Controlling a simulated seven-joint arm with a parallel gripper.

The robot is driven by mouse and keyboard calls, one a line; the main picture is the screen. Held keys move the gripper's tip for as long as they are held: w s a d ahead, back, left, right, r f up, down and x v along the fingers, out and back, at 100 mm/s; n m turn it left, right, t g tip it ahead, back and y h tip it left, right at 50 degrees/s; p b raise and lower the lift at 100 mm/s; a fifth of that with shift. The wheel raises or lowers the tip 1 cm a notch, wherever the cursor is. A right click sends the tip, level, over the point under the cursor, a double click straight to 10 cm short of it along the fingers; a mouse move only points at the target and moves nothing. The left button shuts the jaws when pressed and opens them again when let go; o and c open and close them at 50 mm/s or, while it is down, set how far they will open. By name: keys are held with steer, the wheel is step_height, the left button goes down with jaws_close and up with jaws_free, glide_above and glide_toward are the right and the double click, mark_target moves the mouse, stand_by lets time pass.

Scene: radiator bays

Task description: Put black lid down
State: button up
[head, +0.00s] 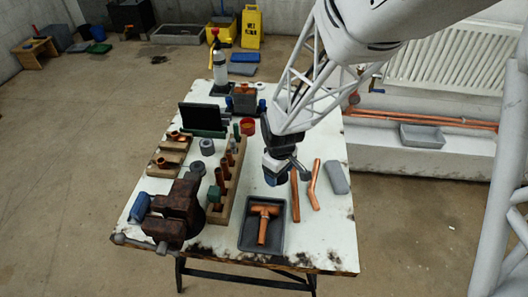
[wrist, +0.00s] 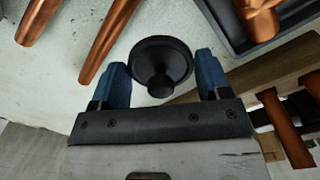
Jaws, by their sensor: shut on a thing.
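The black lid (wrist: 160,58) is round with a knob at its centre, and in the wrist view it sits between my two blue fingertips. My gripper (wrist: 162,74) is shut on it, with a finger against each side and the knob facing my gripper. In the head view my gripper (head: 275,176) is over the white worktable (head: 275,205), left of the copper pipes and above the grey tray. The lid is hidden or too small to make out in the head view. How far it is above the tabletop I cannot tell.
Two copper pipes (head: 295,195) (head: 314,186) and a grey block (head: 336,177) lie to the right. A dark tray (head: 247,243) holds a copper tee (head: 264,220). A wooden rack (head: 229,185) with upright pipes stands left. A rusty vise (head: 175,212) is at the left front.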

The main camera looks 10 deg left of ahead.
stand_by(0.3)
steer(key=w+a, duration=0.2)
steer(key=w, duration=0.3)
steer(key=w+a+f, duration=0.1)
steer(key=w+a, duration=0.1)
steer(key=w, duration=0.3)
steer(key=w+a, duration=0.2)
steer(key=w, duration=0.3)
steer(key=shift+f, duration=0.25)
steer(key=shift+s, duration=0.1)
steer(key=shift+f, duration=1.75)
steer(key=shift+f, duration=0.15)
steer(key=o, duration=0.9)
